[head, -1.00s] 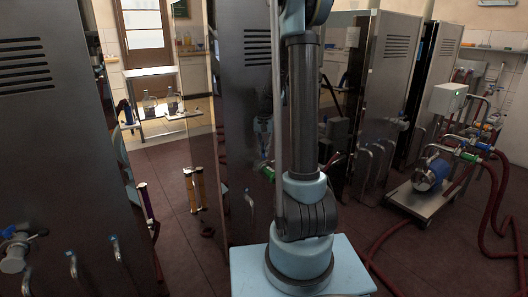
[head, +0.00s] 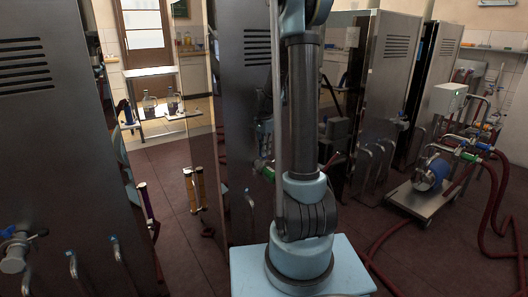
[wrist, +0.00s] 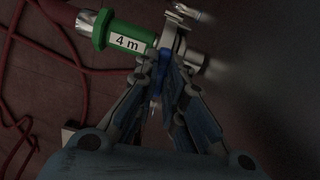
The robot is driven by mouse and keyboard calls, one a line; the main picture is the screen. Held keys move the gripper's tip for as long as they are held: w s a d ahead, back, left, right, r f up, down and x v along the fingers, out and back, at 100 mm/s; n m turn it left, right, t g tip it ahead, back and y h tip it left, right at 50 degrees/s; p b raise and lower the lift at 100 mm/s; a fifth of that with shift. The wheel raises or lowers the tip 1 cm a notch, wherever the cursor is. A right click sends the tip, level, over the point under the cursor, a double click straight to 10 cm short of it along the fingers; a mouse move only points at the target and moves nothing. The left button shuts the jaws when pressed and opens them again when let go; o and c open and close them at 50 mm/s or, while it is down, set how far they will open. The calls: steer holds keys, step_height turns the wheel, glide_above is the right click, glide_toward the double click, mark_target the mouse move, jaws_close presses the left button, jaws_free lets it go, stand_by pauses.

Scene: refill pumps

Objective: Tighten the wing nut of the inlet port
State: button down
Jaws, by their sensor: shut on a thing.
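In the wrist view my gripper (wrist: 161,82) has its fingers closed together on the bright blue wing nut (wrist: 162,63), which is largely hidden between the fingertips. The wing nut sits at the metal clamp (wrist: 175,36) around the inlet port joint. A green hose sleeve (wrist: 124,39) marked "4 m" joins the clamp from the left. The metal stub of the inlet port (wrist: 193,58) lies on the right, towards a dark steel panel. How tight the nut is cannot be seen.
Dark red hoses (wrist: 60,72) lie on the floor in the wrist view. In the head view steel cabinets (head: 45,110) stand close on both sides of my arm. A wheeled pump cart (head: 425,198) with red hoses stands at the right. A table with flasks (head: 150,95) is far back.

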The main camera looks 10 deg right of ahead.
steer(key=shift+w+a, duration=0.1)
stand_by(0.3)
steer(key=c, duration=1.7)
jaws_free()
steer(key=shift+r, duration=0.1)
step_height(320, 180, up, 12)
steer(key=shift+f, duration=0.2)
